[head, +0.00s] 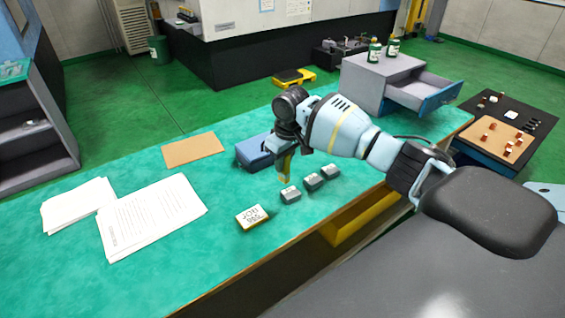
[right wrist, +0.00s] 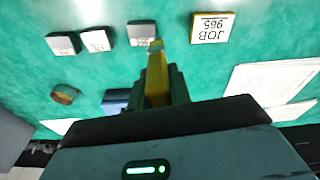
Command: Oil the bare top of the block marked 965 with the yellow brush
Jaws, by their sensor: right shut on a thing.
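My right gripper (head: 287,152) is shut on the yellow brush (head: 286,170), which points down. In the right wrist view the brush (right wrist: 157,78) stands between the fingers (right wrist: 160,92). Its tip appears close to the nearest grey block (head: 291,195); I cannot tell whether they touch. That block (right wrist: 142,34) is one of three in a row, with a middle block (head: 313,181) and a far block (head: 331,171). Their markings are too small to read. A yellow-edged card (head: 253,217) reading JOB 965 lies beside the row. My left gripper is out of view.
A blue box (head: 252,151) is partly behind my gripper. Papers (head: 150,215) and a tan board (head: 193,150) lie on the green bench (head: 210,275). A grey cabinet (head: 368,84) with an open drawer stands at the far right. The right wrist view shows a brown disc (right wrist: 65,94).

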